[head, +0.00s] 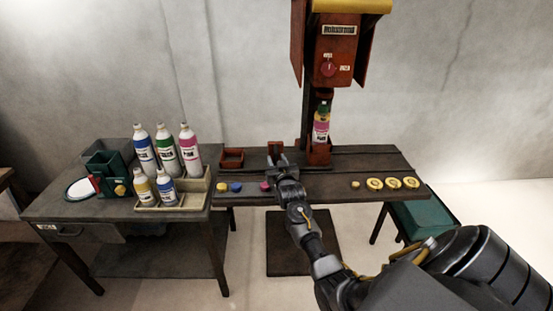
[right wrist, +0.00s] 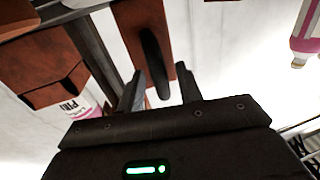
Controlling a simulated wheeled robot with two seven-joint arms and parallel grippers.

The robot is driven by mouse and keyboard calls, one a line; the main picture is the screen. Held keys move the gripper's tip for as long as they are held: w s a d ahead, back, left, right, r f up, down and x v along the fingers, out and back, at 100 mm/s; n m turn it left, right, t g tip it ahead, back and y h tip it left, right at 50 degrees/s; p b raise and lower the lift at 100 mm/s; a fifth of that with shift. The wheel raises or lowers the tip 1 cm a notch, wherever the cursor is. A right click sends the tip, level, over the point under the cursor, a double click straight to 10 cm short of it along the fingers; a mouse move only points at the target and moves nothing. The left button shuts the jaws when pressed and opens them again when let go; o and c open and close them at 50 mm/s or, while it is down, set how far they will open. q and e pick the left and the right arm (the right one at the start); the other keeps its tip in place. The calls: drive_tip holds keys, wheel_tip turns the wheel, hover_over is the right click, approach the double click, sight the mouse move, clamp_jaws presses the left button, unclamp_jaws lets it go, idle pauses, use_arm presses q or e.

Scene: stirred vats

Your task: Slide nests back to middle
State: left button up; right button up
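A red-brown open box (head: 232,155), which looks like an empty nest, sits left on the dark bench rail. Another red-brown nest (head: 319,156) stands under the machine's column with a bottle (head: 321,124) with green and pink in it. My right gripper (head: 277,150) is between the two, low over the bench. In the right wrist view its fingers (right wrist: 160,92) are apart, with a dark upright bar (right wrist: 154,58) showing between them in front of a red-brown panel (right wrist: 137,25). I cannot tell whether the fingers touch the bar. My left gripper is not in view.
Yellow, blue and pink caps (head: 236,187) lie at the bench's front left, several yellow rings (head: 392,183) at its right. Several bottles (head: 163,148) stand on the left table (head: 75,209). The red machine (head: 339,55) rises over the bench. A teal bin (head: 425,217) is lower right.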

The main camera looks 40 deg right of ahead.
drive_tip(key=shift+w+d, duration=0.25)
drive_tip(key=shift+w, duration=0.25)
clamp_jaws()
drive_tip(key=shift+s, duration=0.1)
